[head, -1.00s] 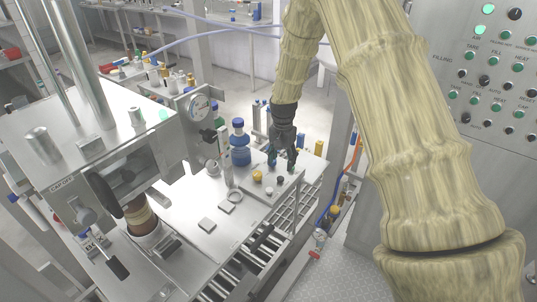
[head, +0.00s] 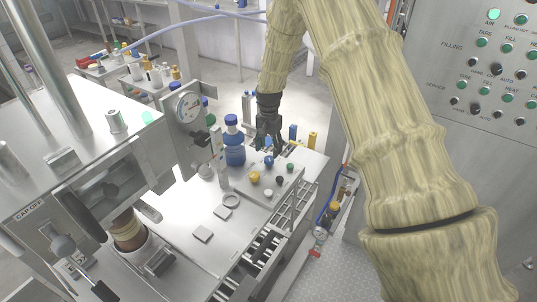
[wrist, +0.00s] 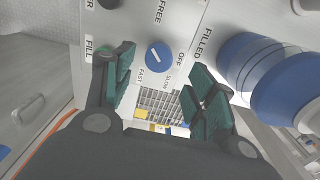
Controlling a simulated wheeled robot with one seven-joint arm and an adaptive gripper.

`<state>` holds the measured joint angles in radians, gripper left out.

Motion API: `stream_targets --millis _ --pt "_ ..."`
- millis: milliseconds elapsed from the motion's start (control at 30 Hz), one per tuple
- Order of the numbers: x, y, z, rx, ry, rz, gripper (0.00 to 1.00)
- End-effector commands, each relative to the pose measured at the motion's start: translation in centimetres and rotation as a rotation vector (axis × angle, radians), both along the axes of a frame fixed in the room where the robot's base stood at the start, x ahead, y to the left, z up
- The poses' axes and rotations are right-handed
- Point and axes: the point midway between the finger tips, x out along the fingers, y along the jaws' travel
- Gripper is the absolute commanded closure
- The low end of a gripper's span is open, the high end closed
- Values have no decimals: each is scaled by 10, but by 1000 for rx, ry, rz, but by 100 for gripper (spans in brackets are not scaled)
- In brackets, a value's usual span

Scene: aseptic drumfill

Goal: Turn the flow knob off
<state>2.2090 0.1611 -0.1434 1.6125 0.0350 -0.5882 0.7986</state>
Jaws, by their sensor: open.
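The flow knob (wrist: 158,56) is a round blue knob with a short white pointer mark, on a pale panel with OFF, SLOW and FAST lettered around it. Its mark slants toward the upper left in the wrist view; I cannot tell surely which word it marks. In the head view the blue knob (head: 269,161) sits on the small control panel at the bench's far end. My gripper (wrist: 161,66) is open, its two green-padded fingers on either side of the knob in the wrist view. It appears apart from the knob. In the head view my gripper (head: 268,151) is just above it.
A yellow knob (head: 255,177) and a green button (head: 290,168) are close to the blue knob. A blue-capped bottle (head: 234,146) stands just left of my gripper; its blue shape (wrist: 268,70) fills the wrist view's right. A gauge (head: 188,107) stands farther left.

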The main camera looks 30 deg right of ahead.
Motion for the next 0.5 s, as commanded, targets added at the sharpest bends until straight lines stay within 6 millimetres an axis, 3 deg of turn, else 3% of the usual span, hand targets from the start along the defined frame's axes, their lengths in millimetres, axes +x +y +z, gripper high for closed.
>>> stream_targets --millis 200,500 --pt "0 1 -26 0 1 1 44" --pt "0 0 -46 0 -1 0 44"
